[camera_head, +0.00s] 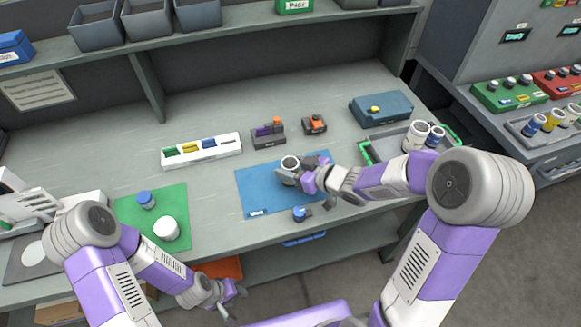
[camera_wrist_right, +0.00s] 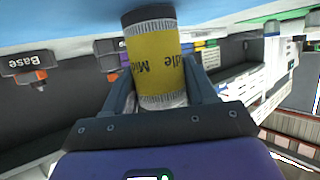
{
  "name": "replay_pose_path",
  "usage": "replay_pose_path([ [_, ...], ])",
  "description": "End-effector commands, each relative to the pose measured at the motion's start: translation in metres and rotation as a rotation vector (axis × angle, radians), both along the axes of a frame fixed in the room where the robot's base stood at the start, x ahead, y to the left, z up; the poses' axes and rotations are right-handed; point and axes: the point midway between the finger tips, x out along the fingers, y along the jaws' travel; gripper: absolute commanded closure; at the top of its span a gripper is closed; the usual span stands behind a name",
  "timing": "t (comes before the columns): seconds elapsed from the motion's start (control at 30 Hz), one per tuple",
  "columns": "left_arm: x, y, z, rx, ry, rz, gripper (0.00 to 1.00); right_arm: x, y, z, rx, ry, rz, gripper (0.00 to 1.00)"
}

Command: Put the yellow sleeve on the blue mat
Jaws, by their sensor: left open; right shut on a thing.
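The yellow sleeve (camera_wrist_right: 155,62) has dark and grey ends and black lettering. It is between the fingers of my right gripper (camera_wrist_right: 160,95), which is shut on it. The blue mat also fills the top of the right wrist view (camera_wrist_right: 65,22). I cannot tell whether the sleeve touches it. My left gripper (camera_head: 228,294) is open and empty in front of the table edge.
A green mat (camera_head: 180,200) at left holds a blue-topped piece (camera_head: 146,200) and a white cylinder (camera_head: 166,228). A small blue-topped piece (camera_head: 301,214) stands by the blue mat's front edge. A white rack (camera_head: 202,150) and small blocks (camera_head: 268,138) stand behind; a grey tray (camera_head: 391,142) is right.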

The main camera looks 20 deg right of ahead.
Motion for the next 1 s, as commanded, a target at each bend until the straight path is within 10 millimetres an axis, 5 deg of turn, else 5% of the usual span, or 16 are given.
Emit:
replay_pose_path([
  [0.17, 0.0, 0.0, -0.004, 0.0, 0.0, 0.0, 0.57, 0.0, 0.0, -0.004, 0.001, -0.002, 0.0, 0.9],
  [0.2, 0.0, 0.0, -0.003, 0.0, 0.0, 0.0, 0.57, 0.0, 0.0, -0.004, 0.001, 0.001, 0.0, 0.38],
  [0.33, 0.0, 0.0, -0.003, 0.0, 0.0, 0.0, 0.57, 0.0, 0.0, -0.004, 0.0, 0.0, 0.0, 0.18],
  [0.73, 0.0, 0.0, 0.003, 0.0, 0.0, 0.0, 0.57, -0.002, -0.002, 0.003, -0.001, 0.0, -0.002, 0.18],
  [1.0, 0.0, 0.0, 0.024, 0.0, 0.0, 0.0, 0.57, -0.041, -0.034, 0.027, -0.001, -0.001, -0.005, 0.18],
])
